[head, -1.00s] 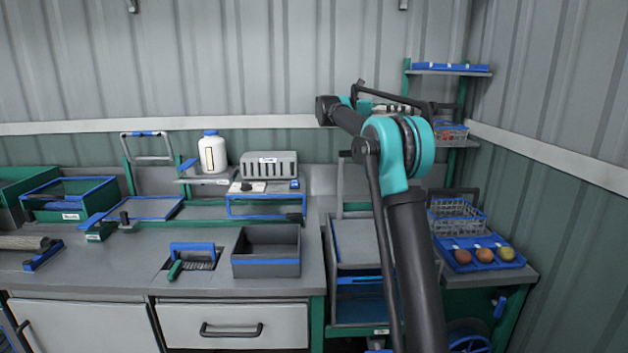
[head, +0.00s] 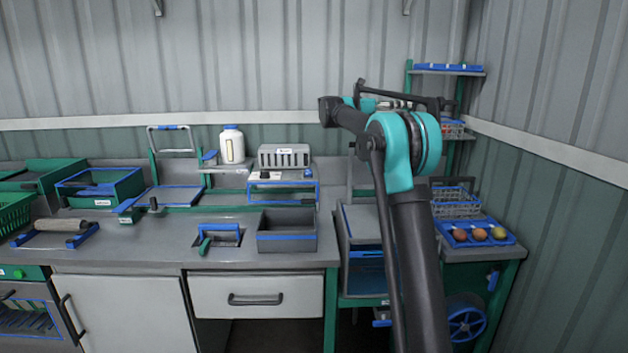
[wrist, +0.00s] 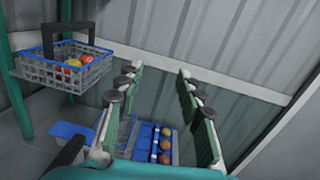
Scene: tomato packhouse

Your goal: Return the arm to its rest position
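My arm (head: 415,250) rises at the right of the head view, its teal elbow bent and its upper part reaching toward the back shelves. My gripper (wrist: 158,72) shows in the wrist view with its two green-padded fingers wide apart and nothing between them. In the head view the gripper cannot be made out clearly behind the arm's own links.
A wire basket with tomatoes (wrist: 40,68) is left of the fingers. Below them is a blue tray (wrist: 146,142) with tomatoes. A bench (head: 120,250) carries a grey bin (head: 286,247) and a white bottle (head: 231,146). The wall (head: 565,190) stands close on the right.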

